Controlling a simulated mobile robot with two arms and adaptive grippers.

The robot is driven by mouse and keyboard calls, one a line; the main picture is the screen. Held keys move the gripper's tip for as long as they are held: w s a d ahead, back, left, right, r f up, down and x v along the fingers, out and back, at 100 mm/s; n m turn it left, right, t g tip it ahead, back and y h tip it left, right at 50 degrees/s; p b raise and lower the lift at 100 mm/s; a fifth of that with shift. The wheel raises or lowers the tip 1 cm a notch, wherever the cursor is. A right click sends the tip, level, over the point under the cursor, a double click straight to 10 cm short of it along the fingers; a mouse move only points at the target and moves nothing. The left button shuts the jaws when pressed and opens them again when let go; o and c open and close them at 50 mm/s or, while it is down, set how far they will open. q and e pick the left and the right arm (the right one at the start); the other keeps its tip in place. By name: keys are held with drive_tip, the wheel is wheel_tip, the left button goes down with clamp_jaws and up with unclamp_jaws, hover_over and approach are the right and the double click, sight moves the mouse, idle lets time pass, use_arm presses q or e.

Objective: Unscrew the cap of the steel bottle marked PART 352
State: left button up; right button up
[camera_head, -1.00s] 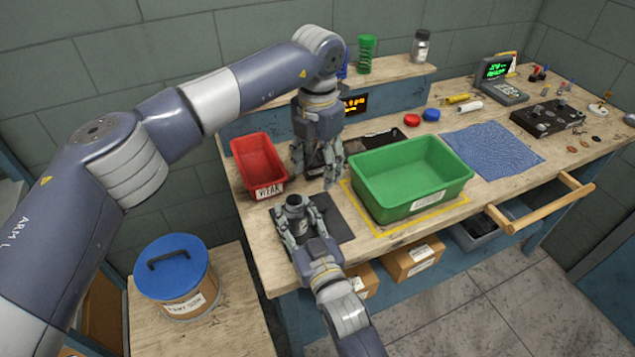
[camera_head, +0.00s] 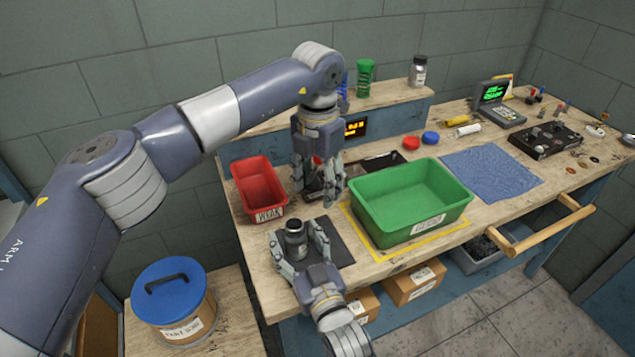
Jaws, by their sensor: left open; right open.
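A small grey metal bottle (camera_head: 296,246) with a dark cap (camera_head: 294,224) stands upright on the dark mat (camera_head: 330,240) at the bench's front left. No PART 352 marking is legible on it. My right gripper (camera_head: 298,243) is open, with its fingers on either side of the bottle, reaching from the front; I cannot tell whether they touch it. My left gripper (camera_head: 317,190) is open and empty, pointing down above the bench, behind and slightly right of the bottle. Another silvery bottle (camera_head: 417,73) with a dark cap stands on the back shelf; its label is unreadable.
A red bin (camera_head: 258,188) stands left of my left gripper, and a green bin (camera_head: 410,200) right of the mat. A blue cloth (camera_head: 490,172) lies farther right.

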drive_tip(key=v, duration=1.1)
drive_tip(key=shift+s, duration=0.35)
drive_tip(key=shift+d, duration=0.1)
use_arm(q)
drive_tip(key=w+d+p, duration=0.1)
drive_tip(key=d, duration=0.1)
drive_tip(key=w+d+p, duration=0.1)
drive_tip(key=w+p, duration=0.1)
drive_tip(key=shift+w+d, duration=0.2)
drive_tip(key=shift+d, duration=0.15)
use_arm(e)
wheel_tip(320, 180, up, 3)
drive_tip(key=shift+r, duration=0.1)
